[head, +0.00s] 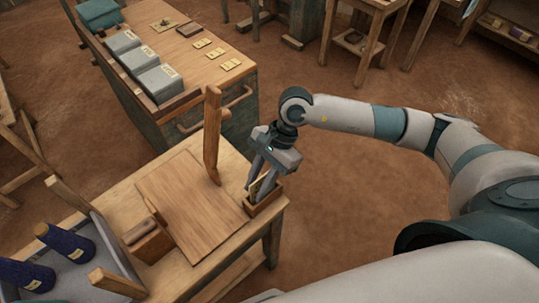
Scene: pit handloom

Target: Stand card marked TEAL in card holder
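My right gripper (257,189) points down into a small wooden box-like holder (268,203) at the right corner of the wooden table. Its two fingers look apart. A pale, thin edge, probably a card (255,187), shows between them at the holder; whether they touch it is too small to tell. No lettering can be read there. My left gripper is out of view.
A flat wooden board (190,205) and a small wooden block (148,240) lie on the table. An upright wooden post (212,135) stands close left of my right gripper. Grey stacks (160,83) sit on the counter (215,80). Dark blue spools (65,240) lie at left.

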